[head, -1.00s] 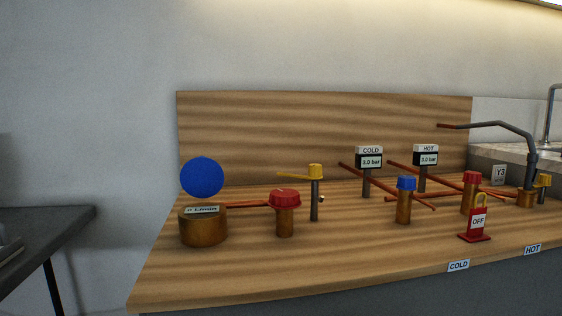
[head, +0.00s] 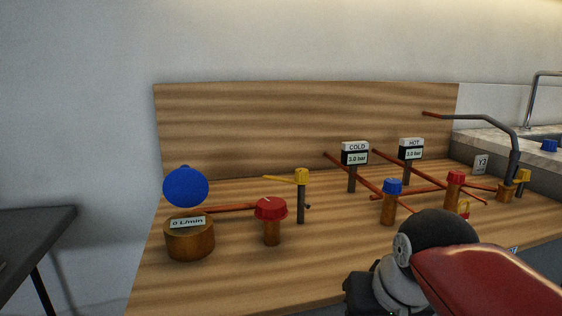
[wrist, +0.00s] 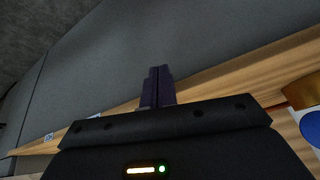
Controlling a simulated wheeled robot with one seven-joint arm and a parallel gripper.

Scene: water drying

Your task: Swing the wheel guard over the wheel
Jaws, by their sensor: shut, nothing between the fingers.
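A red wheel (head: 271,208) with a pale mark on top sits on a brass post at the front left of the wooden board. Other wheel-like knobs are a blue one (head: 392,187) and a red one (head: 455,178), farther right. I cannot tell which part is the wheel guard. A raised blue disc (head: 186,187) stands over the brass meter (head: 189,240), which reads 0 L/min. In the wrist view my gripper (wrist: 158,76) is shut and empty, beside the board's edge. A brass part (wrist: 302,91) and a blue part (wrist: 312,127) show at its right.
A yellow lever (head: 301,176) stands behind the red wheel. COLD (head: 355,155) and HOT (head: 411,151) gauges stand among copper pipes. My arm covers the board's front right, including most of the red OFF stand.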

